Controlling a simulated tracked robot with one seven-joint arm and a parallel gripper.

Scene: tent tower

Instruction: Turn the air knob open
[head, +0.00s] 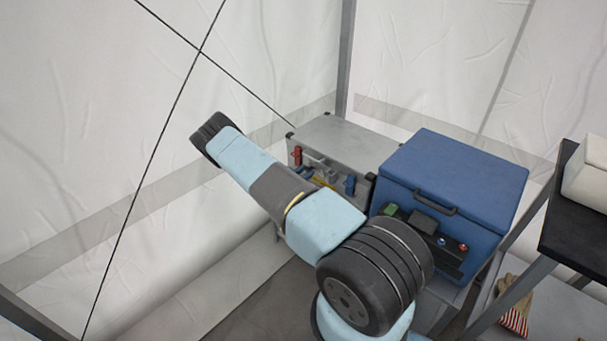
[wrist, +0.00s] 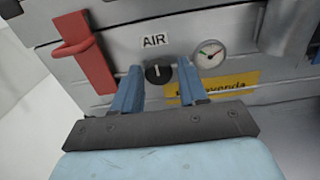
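The air knob (wrist: 158,73) is a small black round knob with a light pointer mark, under a white "AIR" label (wrist: 154,41) on the grey metal box (head: 335,140). My gripper (wrist: 159,77) shows in the wrist view with two blue-grey fingers apart, one on each side of the knob. I cannot tell whether the fingers touch it.
A red lever (wrist: 84,52) juts out left of the knob. A yellow label (wrist: 218,87) lies right of the right finger. A blue case (head: 455,175) with a black handle stands right of the grey box. White tent walls rise behind.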

